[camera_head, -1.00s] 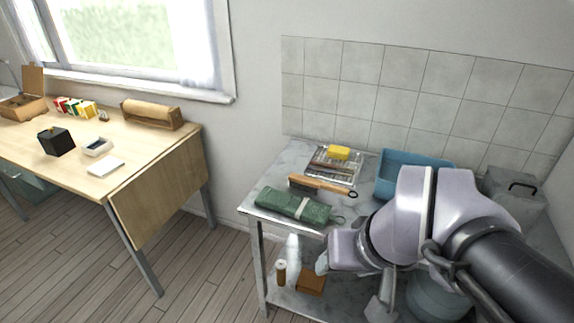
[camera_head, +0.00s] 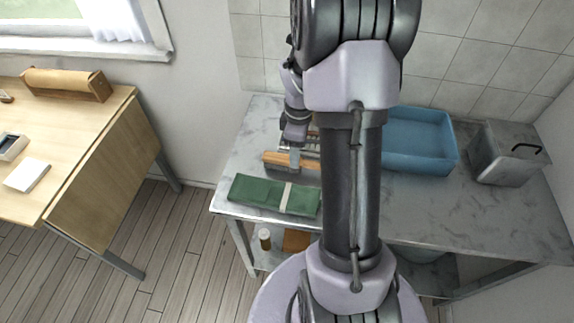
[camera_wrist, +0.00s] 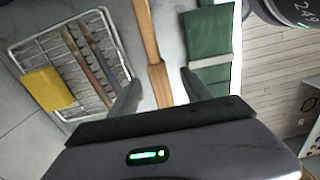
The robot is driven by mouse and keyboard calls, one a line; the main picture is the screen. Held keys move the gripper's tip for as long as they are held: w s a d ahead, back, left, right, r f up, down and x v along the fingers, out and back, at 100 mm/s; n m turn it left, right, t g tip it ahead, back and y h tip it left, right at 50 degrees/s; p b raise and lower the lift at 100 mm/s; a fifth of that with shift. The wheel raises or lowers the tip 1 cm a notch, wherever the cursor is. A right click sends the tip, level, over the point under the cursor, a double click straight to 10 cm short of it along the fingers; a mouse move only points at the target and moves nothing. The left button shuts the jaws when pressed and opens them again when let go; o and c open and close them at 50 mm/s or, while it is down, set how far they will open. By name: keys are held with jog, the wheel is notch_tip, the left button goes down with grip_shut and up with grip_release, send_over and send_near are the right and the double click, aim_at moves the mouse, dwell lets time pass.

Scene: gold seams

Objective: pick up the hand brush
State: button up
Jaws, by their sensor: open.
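The hand brush (camera_head: 273,158) lies on the grey marble table top. Its wooden body also shows in the wrist view (camera_wrist: 148,30), running down from the top edge. My gripper (camera_head: 295,168) is above the brush, pointing down. In the wrist view my open gripper (camera_wrist: 160,78) has one finger on each side of the brush, with free space on both sides. I cannot tell how far above the table the fingertips are. The arm hides part of the brush in the head view.
A green roll (camera_head: 254,193) with a pale band lies close beside the brush. On the other side is a wire rack (camera_wrist: 107,43) holding a yellow sponge (camera_wrist: 47,88) and two thin tools. A blue basin (camera_head: 420,164) and a grey metal box (camera_head: 497,165) stand further right.

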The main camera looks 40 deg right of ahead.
aim_at(304, 167)
jog(key=f+b, duration=0.1)
jog(key=f, duration=0.2)
jog(key=f+b, duration=0.2)
jog(key=f, duration=0.1)
jog(key=shift+w+d+f, duration=0.1)
jog(key=shift+w+f, duration=0.05)
jog(key=shift+w, duration=0.05)
grip_shut()
